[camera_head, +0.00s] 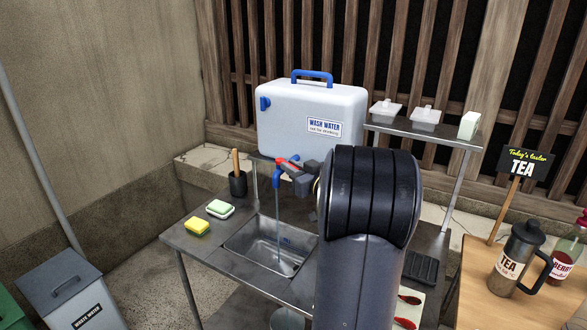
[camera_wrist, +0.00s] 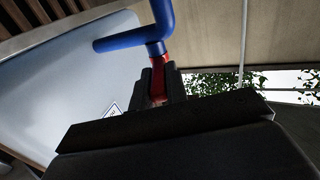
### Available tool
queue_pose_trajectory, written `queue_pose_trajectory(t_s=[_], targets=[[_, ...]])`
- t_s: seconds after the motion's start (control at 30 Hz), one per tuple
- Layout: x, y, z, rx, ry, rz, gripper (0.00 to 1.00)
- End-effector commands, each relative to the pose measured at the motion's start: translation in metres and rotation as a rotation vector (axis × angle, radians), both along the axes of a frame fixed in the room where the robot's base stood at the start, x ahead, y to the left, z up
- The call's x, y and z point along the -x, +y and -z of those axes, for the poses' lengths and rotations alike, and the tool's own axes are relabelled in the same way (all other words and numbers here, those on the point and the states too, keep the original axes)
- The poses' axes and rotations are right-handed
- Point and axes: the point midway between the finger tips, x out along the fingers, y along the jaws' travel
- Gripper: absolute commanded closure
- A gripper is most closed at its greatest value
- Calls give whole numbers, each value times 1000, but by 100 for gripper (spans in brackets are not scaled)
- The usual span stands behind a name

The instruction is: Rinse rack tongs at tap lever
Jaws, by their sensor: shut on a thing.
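The blue tap (camera_head: 277,178) sticks out under the white wash-water tank (camera_head: 285,115), with a red lever (camera_head: 282,162) on top. A thin stream of water (camera_head: 279,220) falls from it into the sink (camera_head: 243,243). My gripper (camera_head: 293,170) is shut on the red lever. In the wrist view the lever (camera_wrist: 159,74) sits between my jaws (camera_wrist: 158,92), below the blue tap pipe (camera_wrist: 140,40). Two red-ended utensils (camera_head: 408,299) lie on a pale board at the lower right, partly behind my arm; I cannot tell if they are the tongs.
A yellow sponge (camera_head: 197,227), a green-and-white sponge (camera_head: 220,208) and a dark cup with a wooden handle (camera_head: 238,184) stand left of the sink. A shelf (camera_head: 425,131) with white containers is behind. A tea press (camera_head: 516,262) stands on the right table.

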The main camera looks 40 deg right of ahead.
Motion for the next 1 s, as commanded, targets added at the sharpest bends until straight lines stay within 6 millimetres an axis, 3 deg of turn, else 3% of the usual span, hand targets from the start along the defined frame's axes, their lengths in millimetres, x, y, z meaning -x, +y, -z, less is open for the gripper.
queue_pose_trajectory(t_s=[0.1,0.13,0.4,0.73,1.0], targets=[[0,0,-1,2,-1,0,100],[0,0,-1,2,-1,0,84],[0,0,-1,1,0,-1,64],[8,-1,0,2,1,0,64],[60,-2,0,2,-1,3,64]])
